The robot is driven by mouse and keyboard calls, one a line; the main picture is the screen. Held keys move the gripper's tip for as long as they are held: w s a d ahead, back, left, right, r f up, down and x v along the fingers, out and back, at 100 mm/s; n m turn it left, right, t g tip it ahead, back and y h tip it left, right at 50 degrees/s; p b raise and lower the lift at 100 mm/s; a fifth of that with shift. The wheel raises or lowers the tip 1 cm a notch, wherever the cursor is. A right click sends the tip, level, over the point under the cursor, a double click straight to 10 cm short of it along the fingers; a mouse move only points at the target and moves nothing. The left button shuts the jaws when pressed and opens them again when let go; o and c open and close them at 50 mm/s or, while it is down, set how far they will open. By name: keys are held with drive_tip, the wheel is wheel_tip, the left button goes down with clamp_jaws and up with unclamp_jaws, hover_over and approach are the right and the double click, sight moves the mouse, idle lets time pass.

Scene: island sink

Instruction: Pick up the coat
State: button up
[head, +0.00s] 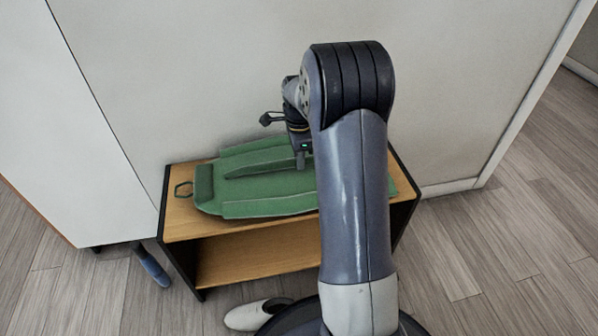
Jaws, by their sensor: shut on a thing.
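The green coat (262,205) lies spread flat across the top of a low wooden shelf (180,222), with a small dark loop at its left end. My gripper (301,164) points down at the coat's upper middle part and is shut on it. The fingertips are small and partly lost against the fabric. My arm hides the right part of the coat.
The shelf has a black frame, an open lower bay, and stands against a pale wall (220,70). A white shoe (246,316) lies on the floor in front. A blue object (153,267) lies by the white panel (60,140) at left. Floor at right is clear.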

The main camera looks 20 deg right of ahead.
clamp_jaws()
drive_tip(key=shift+r, duration=0.15)
